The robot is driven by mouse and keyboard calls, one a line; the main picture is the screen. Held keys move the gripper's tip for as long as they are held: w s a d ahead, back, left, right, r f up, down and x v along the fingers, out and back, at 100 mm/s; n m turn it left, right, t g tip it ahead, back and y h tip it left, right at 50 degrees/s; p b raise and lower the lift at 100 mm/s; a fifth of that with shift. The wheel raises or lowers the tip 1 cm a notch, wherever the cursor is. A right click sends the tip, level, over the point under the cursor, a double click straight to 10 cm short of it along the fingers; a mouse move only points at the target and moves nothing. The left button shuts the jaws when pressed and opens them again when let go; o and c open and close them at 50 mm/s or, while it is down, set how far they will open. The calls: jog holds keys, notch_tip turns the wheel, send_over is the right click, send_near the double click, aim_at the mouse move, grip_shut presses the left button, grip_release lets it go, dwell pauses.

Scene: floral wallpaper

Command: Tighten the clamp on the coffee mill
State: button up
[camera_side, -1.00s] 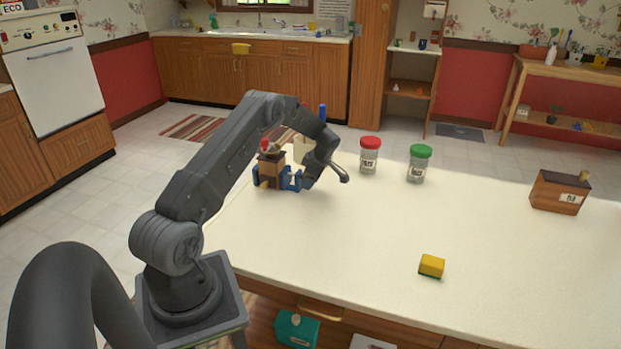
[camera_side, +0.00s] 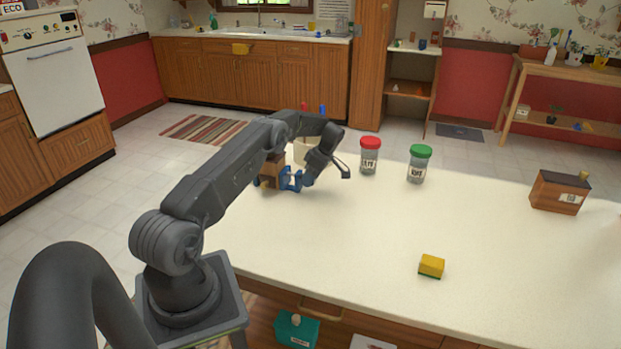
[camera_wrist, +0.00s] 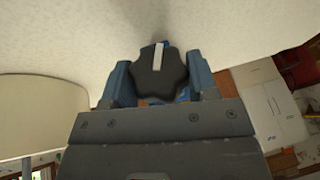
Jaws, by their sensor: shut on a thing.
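The coffee mill (camera_side: 270,168) is a brown wooden box at the far left edge of the cream table, partly hidden behind my arm. Blue parts show at its right side, where my gripper (camera_side: 296,180) reaches it; clamp and fingers are hard to tell apart there. In the wrist view, a black lobed clamp knob (camera_wrist: 158,82) with a white stripe sits between the two blue fingers of my gripper (camera_wrist: 161,70). The fingers are shut on the knob. The stripe stands nearly upright in the picture. The mill's top is hidden by my arm in the side view.
A red-lidded jar (camera_side: 370,156) and a green-lidded jar (camera_side: 418,165) stand right of my gripper. A yellow sponge (camera_side: 431,266) lies toward the front. A brown wooden box (camera_side: 560,193) stands at the right. The middle of the table (camera_side: 380,225) is clear.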

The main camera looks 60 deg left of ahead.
jog(key=shift+g+h, duration=0.3)
jog(key=o, duration=0.9)
jog(key=shift+w+r, duration=0.2)
jog(key=shift+r, duration=0.1)
jog(key=r, duration=0.6)
jog(key=w+r, duration=0.1)
jog(key=r, duration=0.2)
jog(key=shift+d, duration=0.15)
